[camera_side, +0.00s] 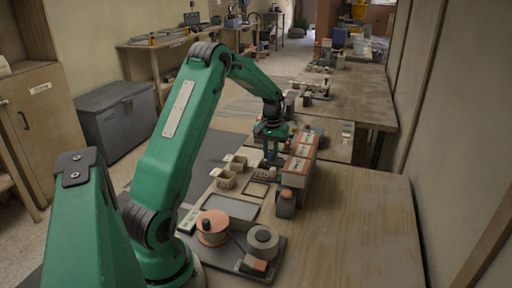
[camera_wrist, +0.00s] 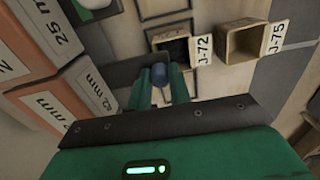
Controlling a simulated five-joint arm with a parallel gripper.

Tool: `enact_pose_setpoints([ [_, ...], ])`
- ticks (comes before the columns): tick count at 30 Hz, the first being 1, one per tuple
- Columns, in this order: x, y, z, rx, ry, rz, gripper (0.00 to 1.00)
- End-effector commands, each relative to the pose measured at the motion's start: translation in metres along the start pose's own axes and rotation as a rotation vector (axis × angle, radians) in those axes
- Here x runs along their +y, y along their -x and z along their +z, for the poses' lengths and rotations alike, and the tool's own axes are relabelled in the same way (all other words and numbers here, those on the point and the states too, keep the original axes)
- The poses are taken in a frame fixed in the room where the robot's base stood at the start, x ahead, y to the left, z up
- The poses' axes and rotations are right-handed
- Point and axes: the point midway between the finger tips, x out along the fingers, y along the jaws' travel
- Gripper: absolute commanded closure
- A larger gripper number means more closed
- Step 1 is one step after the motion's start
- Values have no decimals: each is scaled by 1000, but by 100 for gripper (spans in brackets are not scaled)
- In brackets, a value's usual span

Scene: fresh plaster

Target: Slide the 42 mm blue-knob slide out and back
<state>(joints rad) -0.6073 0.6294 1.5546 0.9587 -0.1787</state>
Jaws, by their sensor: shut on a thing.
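In the wrist view, the blue knob (camera_wrist: 159,76) sits between the two green fingers of my gripper (camera_wrist: 160,80). The fingers are shut on it. A dark grey strip (camera_wrist: 124,71) lies beside the knob, towards the orange-and-white blocks; I cannot tell how far the slide is drawn out. In the side view, my gripper (camera_side: 270,158) points down just left of the row of orange-and-white blocks (camera_side: 299,155). The knob is hidden there.
Two small open bins, labelled J-72 (camera_wrist: 200,50) and J-75 (camera_wrist: 273,38), stand near my gripper. A grey tray (camera_side: 281,263) holding round spools lies nearer the side camera. The right part of the wooden bench (camera_side: 360,220) is clear.

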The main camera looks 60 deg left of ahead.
Motion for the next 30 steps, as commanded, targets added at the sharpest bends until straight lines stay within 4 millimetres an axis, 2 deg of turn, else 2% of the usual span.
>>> enact_pose_setpoints([
  [30, 33, 2, -2, 6, 0, 1, 93],
])
